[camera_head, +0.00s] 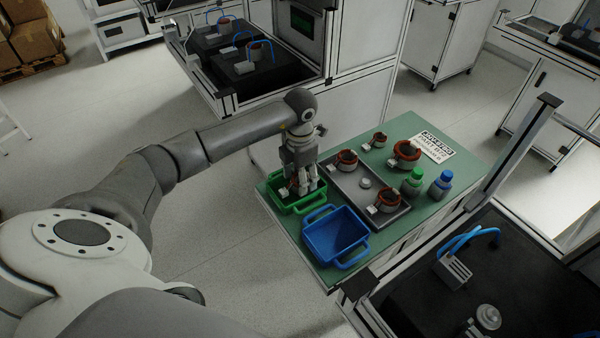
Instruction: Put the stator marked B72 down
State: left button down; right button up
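My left gripper (303,190) reaches in from the left and points down into the green bin (322,197) at the near left of the green table. A stator (285,192), of which only a white piece and a little copper show, is at its fingertips inside the bin. The fingers and the bin wall hide most of it, so I cannot tell whether they grip it. Other copper-red stators are in view: one (346,160) and another (385,202) on the grey tray, a large one (408,153) and a small one (379,140) toward the back. No marking is legible. My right gripper is out of view.
An empty blue bin (335,236) stands just in front of the green bin. The grey tray (362,200) also holds a small pale round part (365,183). A green-capped bottle (412,182) and a blue-capped bottle (441,185) stand right. A sign (431,146) lies at the back.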

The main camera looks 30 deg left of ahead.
pick_arm(q)
jog(key=shift+f, duration=0.1)
jog(key=c, duration=1)
grip_release()
jog(key=shift+f, duration=0.1)
jog(key=o, duration=0.5)
jog(key=shift+c, duration=0.2)
jog(key=shift+r, duration=0.6)
notch_tip(320, 180, up, 11)
jog(key=b, duration=0.3)
jog(key=shift+r, duration=0.15)
